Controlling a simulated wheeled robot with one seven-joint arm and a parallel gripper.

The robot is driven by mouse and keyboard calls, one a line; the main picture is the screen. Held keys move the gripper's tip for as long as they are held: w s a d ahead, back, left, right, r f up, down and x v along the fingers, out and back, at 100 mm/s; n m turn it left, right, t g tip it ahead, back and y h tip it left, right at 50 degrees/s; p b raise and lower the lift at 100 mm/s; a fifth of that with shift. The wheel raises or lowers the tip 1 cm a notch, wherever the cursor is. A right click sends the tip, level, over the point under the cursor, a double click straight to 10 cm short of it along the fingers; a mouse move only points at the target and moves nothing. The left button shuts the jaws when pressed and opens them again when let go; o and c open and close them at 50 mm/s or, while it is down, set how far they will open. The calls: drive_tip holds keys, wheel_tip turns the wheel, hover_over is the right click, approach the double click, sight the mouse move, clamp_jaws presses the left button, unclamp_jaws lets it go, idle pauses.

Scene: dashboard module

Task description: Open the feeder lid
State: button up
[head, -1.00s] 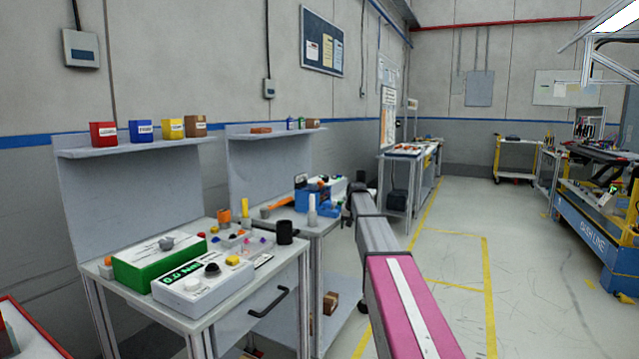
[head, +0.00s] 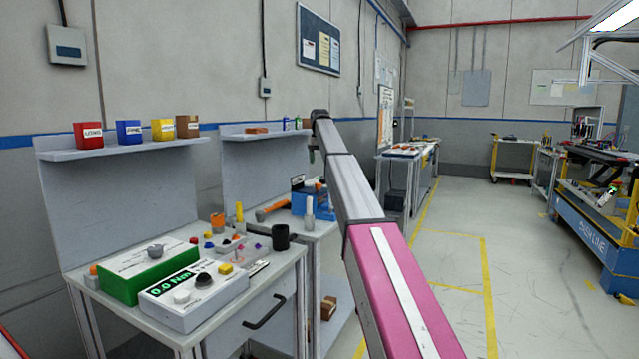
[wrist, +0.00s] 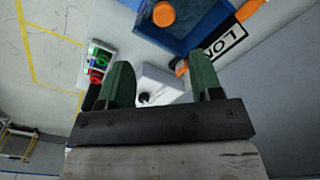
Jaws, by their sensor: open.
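My gripper (wrist: 160,72) shows in the wrist view with its two green fingers spread and nothing held between them. Beyond the gap is a white boxy part (wrist: 158,80) with a small dark round piece on its lower side. I cannot tell for sure whether this is the feeder or its lid. In the head view my arm reaches up over the second bench, and its end (head: 313,150) is small and partly hidden. A blue box (head: 311,203) stands on that bench below it; a blue bin also shows in the wrist view (wrist: 196,35).
An orange round piece (wrist: 163,14) lies at the blue bin. Red, green and blue parts (wrist: 98,60) stand left of the fingers. In the head view, the near bench (head: 215,312) carries a green box (head: 148,278) and a white meter (head: 194,299). Open floor lies right.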

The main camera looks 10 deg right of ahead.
sight(310, 187)
drive_tip(key=f, duration=1)
drive_tip(key=shift+a+f, duration=0.3)
drive_tip(key=shift+f, duration=0.05)
clamp_jaws()
